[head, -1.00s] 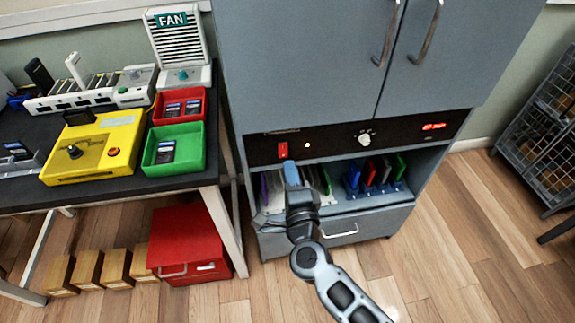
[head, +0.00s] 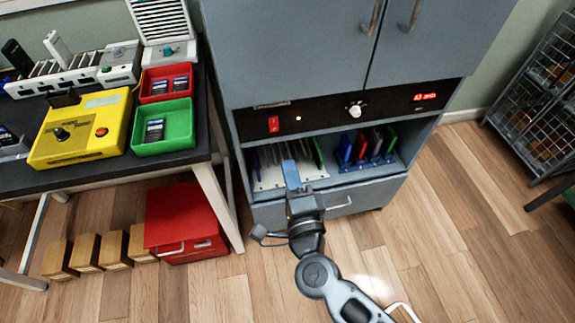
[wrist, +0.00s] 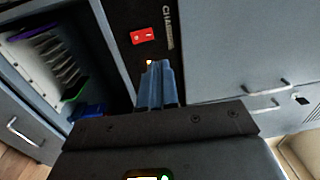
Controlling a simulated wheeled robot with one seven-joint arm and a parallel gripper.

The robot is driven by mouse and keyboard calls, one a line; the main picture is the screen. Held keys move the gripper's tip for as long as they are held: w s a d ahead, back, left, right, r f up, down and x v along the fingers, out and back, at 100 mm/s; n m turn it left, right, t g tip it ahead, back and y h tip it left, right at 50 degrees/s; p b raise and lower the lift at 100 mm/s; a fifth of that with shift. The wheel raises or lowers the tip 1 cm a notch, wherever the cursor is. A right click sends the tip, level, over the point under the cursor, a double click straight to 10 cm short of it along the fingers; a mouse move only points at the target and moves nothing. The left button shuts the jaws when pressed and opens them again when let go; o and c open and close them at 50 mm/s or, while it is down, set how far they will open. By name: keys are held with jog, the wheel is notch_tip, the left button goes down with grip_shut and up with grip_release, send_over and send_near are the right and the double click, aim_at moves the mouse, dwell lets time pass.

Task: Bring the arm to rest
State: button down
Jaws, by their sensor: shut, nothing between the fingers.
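My gripper (head: 291,174) is in front of the open shelf of the grey cabinet (head: 290,60), with its blue fingers pointing toward the shelf. The fingers are together and nothing shows between them. In the wrist view my gripper (wrist: 160,80) points toward the dark control panel (wrist: 138,15), near the red switch (wrist: 143,36). The fingertips overlap the panel in that picture; I cannot tell the gap. My arm reaches up from the bottom of the head view.
A white rack (head: 265,175) and a blue rack (head: 365,162) with coloured slabs stand in the shelf. A dark table (head: 90,170) at left holds a yellow device (head: 80,128), a red tray (head: 166,83) and a green tray (head: 163,126). A red box (head: 185,220) is below.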

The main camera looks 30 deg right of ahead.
jog(key=s+d+r+n+g+y, duration=0.1)
jog(key=s+r+n+y, duration=0.2)
jog(key=s+n, duration=0.7)
jog(key=s+d+r+n+g+y, duration=0.1)
jog(key=s+r+n, duration=0.7)
jog(key=s, duration=1.3)
jog(key=n+y, duration=0.1)
jog(key=n, duration=0.2)
jog(key=shift+r+n+g+y, duration=0.3)
jog(key=shift+g+y, duration=0.1)
jog(key=shift+s, duration=0.1)
